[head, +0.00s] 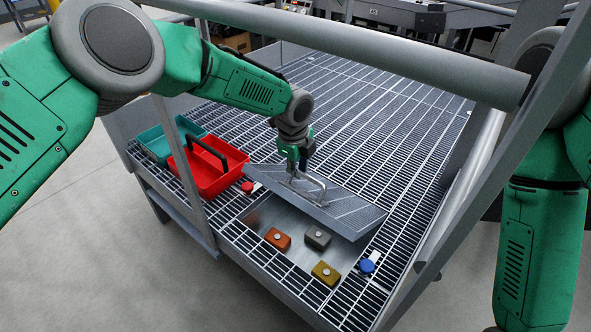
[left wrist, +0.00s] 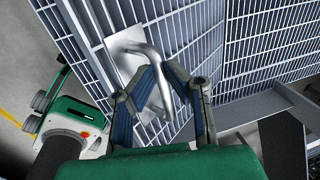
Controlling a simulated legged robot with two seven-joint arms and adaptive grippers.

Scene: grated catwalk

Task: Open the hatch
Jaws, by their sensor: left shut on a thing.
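The hatch (head: 345,208) is a grated panel with a bent metal handle (head: 312,191). It is tilted up, and part of the shallow opening (head: 258,222) under it shows. My left gripper (head: 298,172) is at the handle above the panel. In the left wrist view its fingers (left wrist: 160,88) are closed around the handle (left wrist: 150,52), with the grating behind. My right arm hangs at the right edge of the head view; its gripper is out of the picture.
A red tray (head: 222,178) and a teal bin (head: 160,145) stand left of the hatch. A railing (head: 350,45) crosses in front. Red (head: 247,187) and blue (head: 367,266) round pieces lie beside the opening.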

